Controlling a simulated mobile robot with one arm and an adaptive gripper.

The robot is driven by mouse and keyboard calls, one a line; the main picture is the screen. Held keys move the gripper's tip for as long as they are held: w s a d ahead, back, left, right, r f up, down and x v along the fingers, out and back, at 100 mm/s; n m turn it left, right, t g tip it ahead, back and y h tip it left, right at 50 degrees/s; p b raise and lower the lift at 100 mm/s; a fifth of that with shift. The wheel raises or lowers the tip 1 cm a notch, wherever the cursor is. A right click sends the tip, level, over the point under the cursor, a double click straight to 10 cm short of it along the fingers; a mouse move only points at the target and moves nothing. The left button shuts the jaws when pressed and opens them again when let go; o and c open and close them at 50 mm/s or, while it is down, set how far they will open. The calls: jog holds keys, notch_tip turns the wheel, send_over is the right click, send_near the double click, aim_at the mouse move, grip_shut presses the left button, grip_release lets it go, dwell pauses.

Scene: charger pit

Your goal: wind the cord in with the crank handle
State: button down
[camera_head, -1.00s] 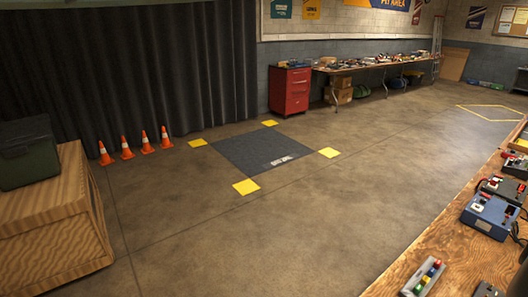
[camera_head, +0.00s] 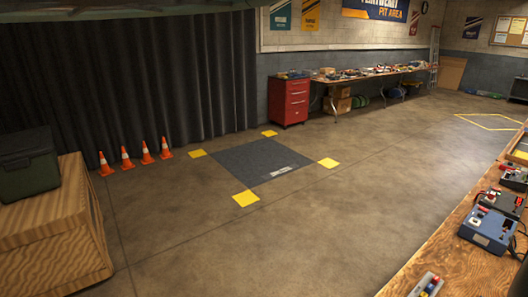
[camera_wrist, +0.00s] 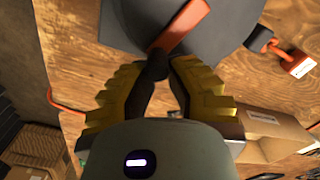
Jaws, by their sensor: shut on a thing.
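In the wrist view, my gripper (camera_wrist: 158,75) has yellow and black fingers closed around the black knob (camera_wrist: 152,66) of the crank handle. The orange crank arm (camera_wrist: 184,26) runs up and right from the knob across a dark grey reel (camera_wrist: 222,35). The reel is cut off by the top edge. An orange cord (camera_wrist: 62,103) lies on the wood at the left. The head view does not show the gripper or reel.
A cardboard box (camera_wrist: 270,128) sits close to the right finger. In the head view, a workbench (camera_head: 455,262) with several devices is at the right, and a wooden crate (camera_head: 50,235) is at the left. Several cones (camera_head: 146,154) stand by the curtain. The floor between is clear.

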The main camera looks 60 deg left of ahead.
jog(key=shift+s+a, duration=0.1)
jog(key=shift+s, duration=0.55)
jog(key=shift+s+a+r+p, duration=0.2)
jog(key=shift+s+p, duration=0.1)
jog(key=shift+p, duration=0.5)
jog(key=shift+s+a+p, duration=0.55)
jog(key=shift+s+p, duration=0.05)
jog(key=shift+p, duration=0.15)
jog(key=shift+a+f+p, duration=0.2)
jog(key=shift+a+p, duration=0.25)
jog(key=shift+a, duration=0.1)
grip_release()
jog(key=shift+r, duration=0.1)
notch_tip(320, 180, up, 8)
jog(key=p, duration=0.7)
